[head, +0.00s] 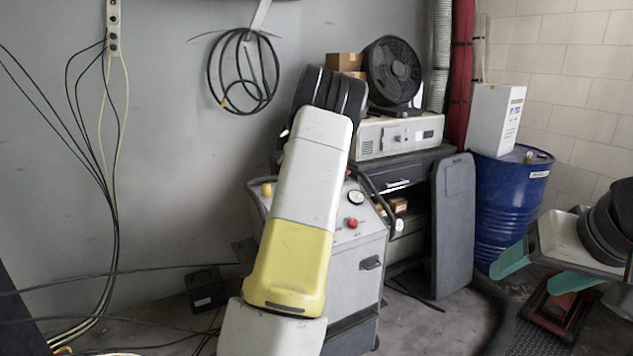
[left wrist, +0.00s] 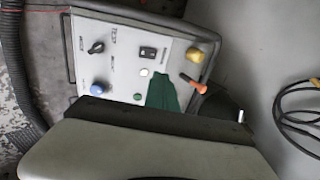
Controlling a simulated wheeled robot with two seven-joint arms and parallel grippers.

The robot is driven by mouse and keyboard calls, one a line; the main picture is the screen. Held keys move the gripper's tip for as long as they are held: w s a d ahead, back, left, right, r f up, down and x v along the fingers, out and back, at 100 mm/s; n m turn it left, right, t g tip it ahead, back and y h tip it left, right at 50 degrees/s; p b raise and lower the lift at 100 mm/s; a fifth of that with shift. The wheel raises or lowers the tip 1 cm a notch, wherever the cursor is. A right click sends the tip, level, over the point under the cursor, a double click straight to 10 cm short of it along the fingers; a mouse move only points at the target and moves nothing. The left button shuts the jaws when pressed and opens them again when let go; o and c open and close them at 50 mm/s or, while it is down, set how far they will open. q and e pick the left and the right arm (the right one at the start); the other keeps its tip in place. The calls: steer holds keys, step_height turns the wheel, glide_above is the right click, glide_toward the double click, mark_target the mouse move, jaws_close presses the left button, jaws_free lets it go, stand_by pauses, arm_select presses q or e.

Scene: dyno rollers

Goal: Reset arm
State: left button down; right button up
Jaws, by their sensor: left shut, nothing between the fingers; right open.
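My left arm (head: 300,210), white and yellow, rises from the bottom middle of the head view, in front of a grey machine cart. Its gripper is hidden there. In the left wrist view, the green tip of my left gripper (left wrist: 163,92) shows over a control panel (left wrist: 118,60), shut and empty. I cannot tell whether it touches the panel. My right gripper (head: 541,271) is at the right of the head view, its two green fingers apart with nothing between them, in front of a blue drum.
The grey cart (head: 352,270) carries a gauge and a red button (head: 352,223). Behind it are a fan (head: 393,70) and a white box unit (head: 396,137). The blue drum (head: 510,200) stands right. Cables (head: 110,220) hang on the left wall. A red stand (head: 560,315) lies low at right.

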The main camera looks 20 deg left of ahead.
arm_select(q)
steer(key=s+d+r+n+h, duration=0.2)
steer(key=s+d+r, duration=0.2)
steer(key=s+d, duration=0.25)
steer(key=s+d+r+n+t+h, duration=0.1)
steer(key=s+d+r+n+h, duration=0.15)
steer(key=s+d, duration=0.4)
steer(key=s+d+r+n+h, duration=0.1)
steer(key=s+d+r+h, duration=0.1)
steer(key=s+d+r, duration=0.45)
steer(key=s+d+f+n, duration=0.1)
steer(key=s+d, duration=0.3)
steer(key=s, duration=0.7)
steer(key=s+d+f+n, duration=0.1)
steer(key=s+d, duration=0.4)
steer(key=s, duration=0.6)
steer(key=shift+d+f+t+h, duration=0.2)
steer(key=shift+f+t+h, duration=0.1)
steer(key=shift+t+h, duration=0.15)
